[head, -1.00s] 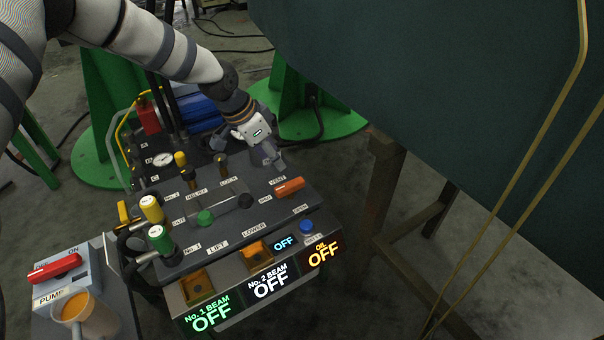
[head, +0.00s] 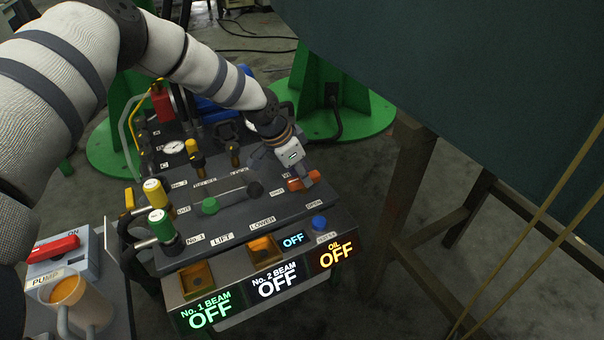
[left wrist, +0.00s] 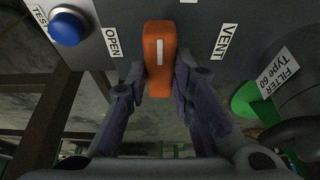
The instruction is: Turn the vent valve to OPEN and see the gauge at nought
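The vent valve is an orange bar handle (head: 304,181) at the right of the grey control panel, with small labels around it. In the head view its left end lies towards the small label on its left, not the OPEN label below it. My left gripper (head: 303,178) is down over the handle. In the left wrist view the fingers (left wrist: 160,72) stand one on each side of the orange handle (left wrist: 160,45). I cannot tell whether they press on it. The round white gauge (head: 174,147) is at the panel's back left; its needle is too small to read.
A blue button (head: 319,222) sits near the handle; it shows by the OPEN label in the left wrist view (left wrist: 66,28). Green-topped (head: 161,225) and yellow-topped (head: 153,192) levers stand at the left. A dark green surface (head: 440,70) fills the upper right.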

